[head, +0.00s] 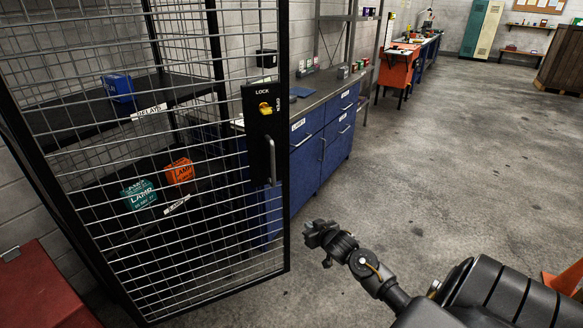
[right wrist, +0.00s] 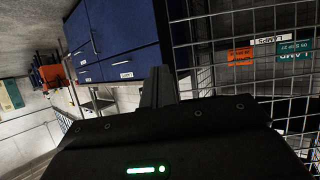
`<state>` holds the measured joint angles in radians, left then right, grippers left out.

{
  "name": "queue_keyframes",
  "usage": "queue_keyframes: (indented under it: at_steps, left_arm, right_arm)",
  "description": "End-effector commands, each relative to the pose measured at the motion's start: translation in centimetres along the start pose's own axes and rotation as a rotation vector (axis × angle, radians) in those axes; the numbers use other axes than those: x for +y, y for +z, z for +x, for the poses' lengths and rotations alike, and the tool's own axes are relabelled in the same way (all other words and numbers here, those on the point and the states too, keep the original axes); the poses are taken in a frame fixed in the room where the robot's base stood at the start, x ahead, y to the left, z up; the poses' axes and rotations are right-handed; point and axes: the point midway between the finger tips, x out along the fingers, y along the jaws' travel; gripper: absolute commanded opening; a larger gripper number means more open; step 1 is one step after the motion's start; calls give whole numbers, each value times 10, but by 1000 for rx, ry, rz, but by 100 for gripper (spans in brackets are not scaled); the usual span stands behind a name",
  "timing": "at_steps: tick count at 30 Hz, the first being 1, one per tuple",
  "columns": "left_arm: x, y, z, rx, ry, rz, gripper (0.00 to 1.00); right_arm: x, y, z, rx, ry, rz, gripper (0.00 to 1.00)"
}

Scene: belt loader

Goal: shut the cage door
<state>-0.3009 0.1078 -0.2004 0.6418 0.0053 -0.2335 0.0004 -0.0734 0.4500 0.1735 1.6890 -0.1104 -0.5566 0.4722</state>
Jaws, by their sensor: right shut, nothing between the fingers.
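The cage door (head: 283,140), a black frame with wire mesh, stands open across the left of the head view. Its free edge stands out past the cage's post (head: 215,45). The door carries a black lock plate with a yellow knob (head: 265,108) and a grey bar handle (head: 272,160). My right gripper (head: 316,236) is shut and empty, to the right of the door's free edge and below the handle, apart from it. The right wrist view shows its closed fingers (right wrist: 158,88) with the mesh to their right. My left gripper is not in view.
Behind the mesh, shelves hold a blue box (head: 118,88), a green box (head: 138,195) and an orange box (head: 180,172). A blue cabinet bench (head: 320,145) stands beyond the door. A red object (head: 45,290) is at the lower left.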

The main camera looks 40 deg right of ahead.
Motion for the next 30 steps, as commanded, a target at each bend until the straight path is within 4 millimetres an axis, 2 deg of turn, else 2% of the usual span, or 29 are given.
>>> queue_keyframes:
  at_steps: [1,3,6,9,14,20,23,30]
  left_arm:
    - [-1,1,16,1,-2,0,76]
    - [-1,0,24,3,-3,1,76]
    - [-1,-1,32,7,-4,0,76]
    - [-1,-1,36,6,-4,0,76]
    - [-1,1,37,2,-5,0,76]
    - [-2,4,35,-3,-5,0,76]
    - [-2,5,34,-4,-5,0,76]
    - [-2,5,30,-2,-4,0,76]
  right_arm:
    - [5,-44,-6,96,1,7,0]
    - [9,-102,-26,205,1,21,0]
    - [11,-160,-56,325,-3,34,0]
    - [10,-193,-78,398,-9,38,0]
    - [10,-211,-92,435,-12,40,0]
    - [10,-215,-85,437,-12,41,0]
    - [10,-221,-73,436,-12,42,0]
    - [10,-242,-29,436,-11,44,0]
